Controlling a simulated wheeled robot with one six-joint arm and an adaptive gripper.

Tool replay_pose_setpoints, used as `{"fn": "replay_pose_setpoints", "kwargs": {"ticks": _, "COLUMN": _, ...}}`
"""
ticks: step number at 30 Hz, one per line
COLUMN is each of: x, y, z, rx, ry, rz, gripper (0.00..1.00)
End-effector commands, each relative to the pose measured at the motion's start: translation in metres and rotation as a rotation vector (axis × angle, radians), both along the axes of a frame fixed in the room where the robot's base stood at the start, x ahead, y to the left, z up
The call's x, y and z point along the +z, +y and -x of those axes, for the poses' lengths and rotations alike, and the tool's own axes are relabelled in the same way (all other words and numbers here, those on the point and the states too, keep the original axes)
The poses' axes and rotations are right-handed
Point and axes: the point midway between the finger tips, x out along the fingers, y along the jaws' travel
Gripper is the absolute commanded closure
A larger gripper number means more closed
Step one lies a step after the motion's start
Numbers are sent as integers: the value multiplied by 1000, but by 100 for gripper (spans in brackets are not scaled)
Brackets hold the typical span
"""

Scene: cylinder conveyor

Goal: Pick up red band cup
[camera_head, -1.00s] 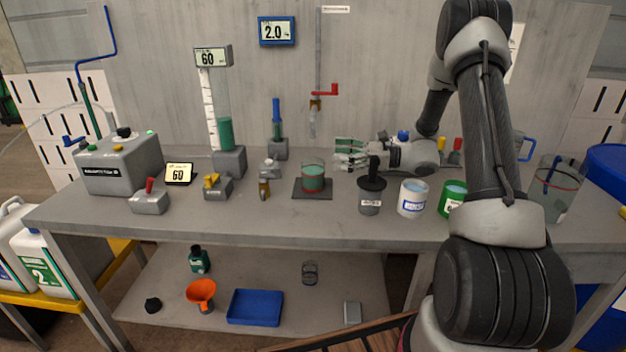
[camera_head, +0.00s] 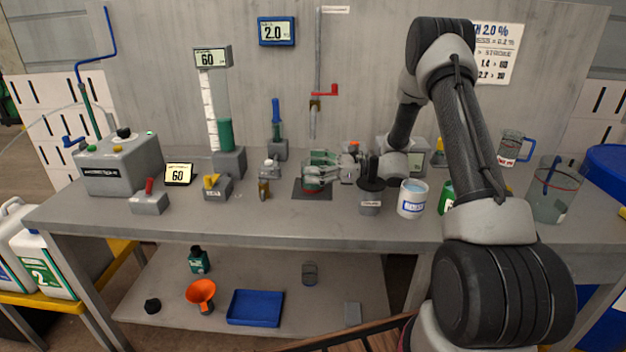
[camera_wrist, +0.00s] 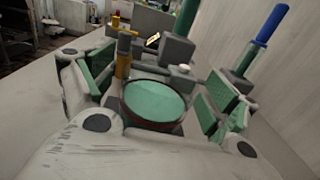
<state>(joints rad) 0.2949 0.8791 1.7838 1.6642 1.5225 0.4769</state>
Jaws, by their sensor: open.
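The red band cup (camera_wrist: 152,103) holds green liquid and stands on a dark square pad (camera_head: 312,195). In the head view it is mostly hidden behind my gripper (camera_head: 318,172), with a bit of its red band (camera_head: 311,187) showing low down. In the wrist view my gripper (camera_wrist: 155,98) is open, with one green-padded finger to the left of the cup and the other to the right. The cup is between the fingers, and I see space on both sides of it.
A dark-topped grey container (camera_head: 370,197) and a white labelled cup (camera_head: 411,199) stand right of the pad, below my wrist. The bench front is clear.

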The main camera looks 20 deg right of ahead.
Motion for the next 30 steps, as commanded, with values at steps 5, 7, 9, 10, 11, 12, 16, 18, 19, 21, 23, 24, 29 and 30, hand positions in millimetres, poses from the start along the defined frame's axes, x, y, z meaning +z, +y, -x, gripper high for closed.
{"fn": "replay_pose_setpoints", "kwargs": {"ticks": 5, "x": 0, "y": 0, "z": 0, "rx": 0, "ry": 0, "rz": 0, "gripper": 30}}
{"fn": "replay_pose_setpoints", "kwargs": {"ticks": 7, "x": 0, "y": 0, "z": 0, "rx": 0, "ry": 0, "rz": 0, "gripper": 43}}
{"fn": "replay_pose_setpoints", "kwargs": {"ticks": 9, "x": 0, "y": 0, "z": 0, "rx": 0, "ry": 0, "rz": 0, "gripper": 56}}
{"fn": "replay_pose_setpoints", "kwargs": {"ticks": 10, "x": 0, "y": 0, "z": 0, "rx": 0, "ry": 0, "rz": 0, "gripper": 61}}
{"fn": "replay_pose_setpoints", "kwargs": {"ticks": 11, "x": 0, "y": 0, "z": 0, "rx": 0, "ry": 0, "rz": 0, "gripper": 67}}
{"fn": "replay_pose_setpoints", "kwargs": {"ticks": 12, "x": 0, "y": 0, "z": 0, "rx": 0, "ry": 0, "rz": 0, "gripper": 74}}
{"fn": "replay_pose_setpoints", "kwargs": {"ticks": 16, "x": 0, "y": 0, "z": 0, "rx": 0, "ry": -1, "rz": 0, "gripper": 81}}
{"fn": "replay_pose_setpoints", "kwargs": {"ticks": 18, "x": 0, "y": 0, "z": 0, "rx": 0, "ry": -1, "rz": 0, "gripper": 81}}
{"fn": "replay_pose_setpoints", "kwargs": {"ticks": 19, "x": 0, "y": 0, "z": 0, "rx": 0, "ry": -1, "rz": 0, "gripper": 81}}
{"fn": "replay_pose_setpoints", "kwargs": {"ticks": 21, "x": 1, "y": 0, "z": 0, "rx": 0, "ry": -1, "rz": -1, "gripper": 81}}
{"fn": "replay_pose_setpoints", "kwargs": {"ticks": 23, "x": 4, "y": 0, "z": 0, "rx": 0, "ry": -2, "rz": 0, "gripper": 81}}
{"fn": "replay_pose_setpoints", "kwargs": {"ticks": 24, "x": 6, "y": 0, "z": 0, "rx": 0, "ry": -3, "rz": 0, "gripper": 81}}
{"fn": "replay_pose_setpoints", "kwargs": {"ticks": 29, "x": 12, "y": -12, "z": 4, "rx": -4, "ry": -1, "rz": 0, "gripper": 81}}
{"fn": "replay_pose_setpoints", "kwargs": {"ticks": 30, "x": 12, "y": -18, "z": 6, "rx": -4, "ry": -1, "rz": 0, "gripper": 81}}
